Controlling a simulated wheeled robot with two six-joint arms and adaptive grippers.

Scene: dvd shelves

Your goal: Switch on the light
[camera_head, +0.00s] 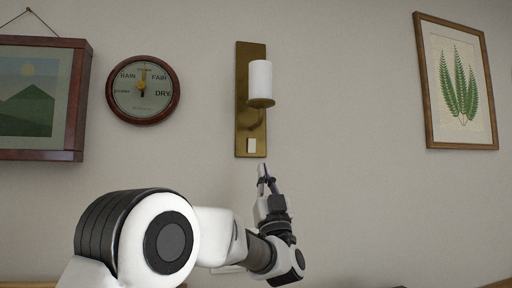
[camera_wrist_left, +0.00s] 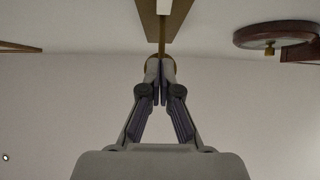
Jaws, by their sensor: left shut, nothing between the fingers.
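The light is a brass wall plate (camera_head: 242,110) with a white cylinder shade (camera_head: 260,77) on a curved brass arm. A small white switch (camera_head: 251,146) sits at the bottom of the plate. My left gripper (camera_head: 263,168) is shut and empty, pointing up just below the plate's lower edge; I cannot tell whether it touches. In the left wrist view, my left gripper's closed fingertips (camera_wrist_left: 160,62) point at the brass plate (camera_wrist_left: 150,20), and the switch is hidden there. My right gripper is not in view.
A round weather dial (camera_head: 143,105) hangs left of the light; it also shows in the left wrist view (camera_wrist_left: 275,36). A framed landscape (camera_head: 75,100) hangs at far left and a framed fern picture (camera_head: 431,90) at right. The wall between light and fern picture is bare.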

